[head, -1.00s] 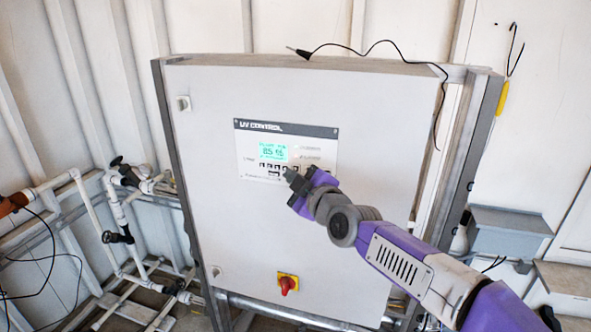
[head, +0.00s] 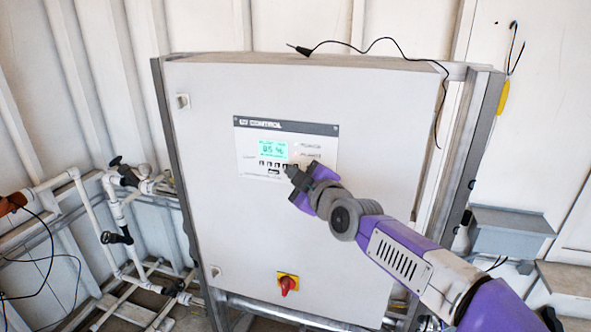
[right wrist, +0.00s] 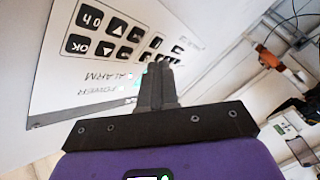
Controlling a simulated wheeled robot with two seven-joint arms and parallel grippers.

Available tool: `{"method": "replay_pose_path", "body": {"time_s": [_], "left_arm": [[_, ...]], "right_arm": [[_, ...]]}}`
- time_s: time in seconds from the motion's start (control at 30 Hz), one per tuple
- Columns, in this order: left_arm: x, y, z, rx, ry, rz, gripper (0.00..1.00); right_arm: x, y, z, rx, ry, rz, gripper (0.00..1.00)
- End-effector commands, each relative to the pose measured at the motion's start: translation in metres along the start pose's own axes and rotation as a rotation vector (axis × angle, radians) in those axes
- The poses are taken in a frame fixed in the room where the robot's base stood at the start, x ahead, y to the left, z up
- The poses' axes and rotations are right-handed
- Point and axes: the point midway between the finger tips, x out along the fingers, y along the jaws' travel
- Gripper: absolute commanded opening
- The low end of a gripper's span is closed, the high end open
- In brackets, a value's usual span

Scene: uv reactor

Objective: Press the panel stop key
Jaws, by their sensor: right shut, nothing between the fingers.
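The UV control panel (head: 318,132) is set in the front of a large light-grey cabinet. It has a lit green display (head: 272,149) and a row of small dark keys (head: 265,164) below it. My right gripper (head: 289,171) is shut and empty, its tips in front of the right part of the key row. In the right wrist view the shut fingers (right wrist: 157,70) point at the panel (right wrist: 70,25), beside several black keys (right wrist: 90,18), one marked OK. The fingers hide some keys. I cannot make out which key is stop, or whether the tips touch. My left gripper is out of view.
A red rotary switch on a yellow plate (head: 287,284) sits low on the cabinet door (head: 215,220). White pipes with black valves (head: 118,236) stand at the left. A black cable (head: 385,44) lies over the cabinet top. A grey box (head: 508,232) is at the right.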

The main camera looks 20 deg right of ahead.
Motion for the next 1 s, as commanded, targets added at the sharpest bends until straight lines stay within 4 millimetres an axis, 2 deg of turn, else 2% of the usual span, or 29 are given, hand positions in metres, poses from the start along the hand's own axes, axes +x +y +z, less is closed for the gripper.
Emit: {"method": "replay_pose_path", "body": {"time_s": [1.0], "left_arm": [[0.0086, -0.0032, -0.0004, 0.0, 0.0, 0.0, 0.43]], "right_arm": [[0.0038, 0.0028, 0.0024, -0.001, 0.001, 0.001, 0.0]]}}
